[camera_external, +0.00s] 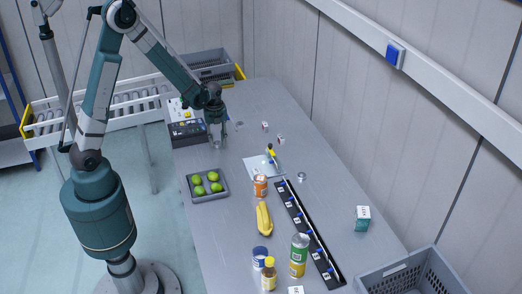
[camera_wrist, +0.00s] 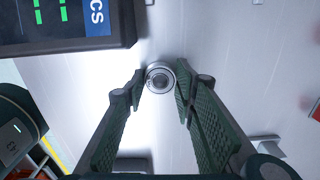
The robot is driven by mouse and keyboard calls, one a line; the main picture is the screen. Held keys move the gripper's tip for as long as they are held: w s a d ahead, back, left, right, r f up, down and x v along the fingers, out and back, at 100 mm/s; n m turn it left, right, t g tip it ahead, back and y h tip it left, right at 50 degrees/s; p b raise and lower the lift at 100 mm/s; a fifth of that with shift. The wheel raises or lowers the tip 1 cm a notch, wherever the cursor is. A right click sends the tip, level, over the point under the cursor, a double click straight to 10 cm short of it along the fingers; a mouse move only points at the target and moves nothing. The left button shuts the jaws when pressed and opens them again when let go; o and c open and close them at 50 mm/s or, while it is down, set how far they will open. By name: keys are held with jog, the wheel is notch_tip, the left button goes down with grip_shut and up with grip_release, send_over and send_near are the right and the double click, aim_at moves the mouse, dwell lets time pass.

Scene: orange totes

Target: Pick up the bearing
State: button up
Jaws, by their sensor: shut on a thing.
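The bearing (camera_wrist: 160,77) is a small silvery ring with a dark centre. In the wrist view it sits between the green ribbed fingertips of my gripper (camera_wrist: 161,88), which are closed on its two sides. In the external view my gripper (camera_external: 217,143) points down at the far end of the grey table, close to its surface. The bearing is too small to make out clearly there. I cannot tell whether it touches the table.
A dark device with a green display (camera_wrist: 62,22) stands close left of my gripper. The table right of my gripper is mostly clear.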

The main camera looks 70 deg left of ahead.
jog(key=shift+r+p, duration=0.3)
jog(key=shift+r, duration=4.4)
jog(key=shift+c, duration=0.2)
send_over(246, 138)
jog(key=shift+d+r+n, duration=0.1)
jog(key=shift+r+n, duration=0.05)
jog(key=shift+n, duration=0.15)
jog(key=shift+f+b, duration=0.4)
jog(key=shift+f, duration=2.75)
jog(key=shift+f, duration=1.9)
jog(key=shift+f, duration=0.1)
